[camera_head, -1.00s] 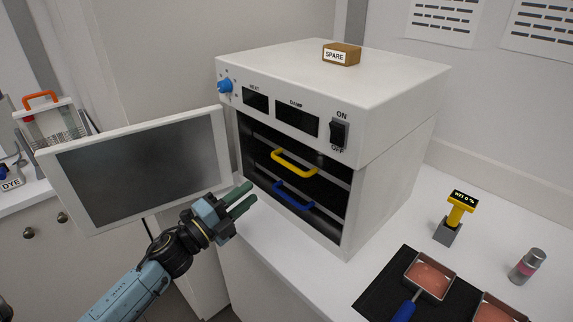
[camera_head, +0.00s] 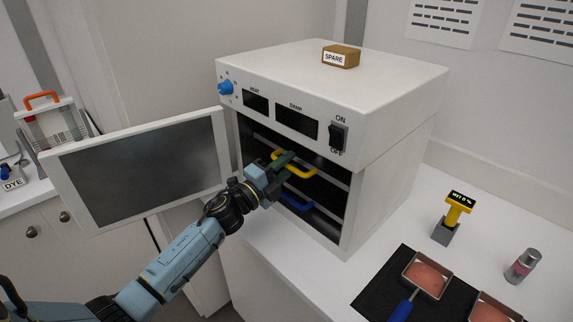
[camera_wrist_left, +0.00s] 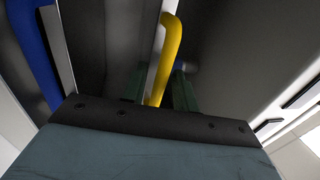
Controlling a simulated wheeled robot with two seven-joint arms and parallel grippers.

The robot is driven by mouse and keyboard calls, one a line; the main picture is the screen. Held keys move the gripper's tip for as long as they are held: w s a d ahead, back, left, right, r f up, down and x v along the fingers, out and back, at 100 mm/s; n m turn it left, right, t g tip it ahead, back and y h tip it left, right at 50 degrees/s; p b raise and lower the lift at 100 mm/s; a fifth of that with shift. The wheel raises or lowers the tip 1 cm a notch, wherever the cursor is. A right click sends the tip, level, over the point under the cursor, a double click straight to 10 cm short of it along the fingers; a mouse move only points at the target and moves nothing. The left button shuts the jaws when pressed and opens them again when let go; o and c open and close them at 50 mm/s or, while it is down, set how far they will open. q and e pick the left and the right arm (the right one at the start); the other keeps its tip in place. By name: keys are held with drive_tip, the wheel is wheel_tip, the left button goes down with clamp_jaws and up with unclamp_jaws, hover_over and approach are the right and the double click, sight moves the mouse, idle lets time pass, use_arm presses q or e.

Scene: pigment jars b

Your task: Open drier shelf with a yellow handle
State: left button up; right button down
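The drier (camera_head: 390,150) is a white box on the counter with its door (camera_head: 140,165) swung open to the left. Inside, the upper shelf has a yellow handle (camera_head: 308,174) and the lower shelf a blue handle (camera_head: 297,203). My left gripper (camera_head: 286,166) reaches into the drier's front opening at the yellow handle and covers its left part. In the left wrist view the yellow handle (camera_wrist_left: 170,48) runs between the two fingers, which look apart, with no clear grip on it. The blue handle (camera_wrist_left: 35,50) is off to the left there. My right gripper is not in view.
A brown SPARE block (camera_head: 341,57) sits on top of the drier. To the right are a yellow-topped meter (camera_head: 456,212), a small jar (camera_head: 522,266) and pans on a black mat (camera_head: 378,292). The open door stands close beside my left arm.

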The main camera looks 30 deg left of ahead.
use_arm(q)
clamp_jaws()
idle(0.5)
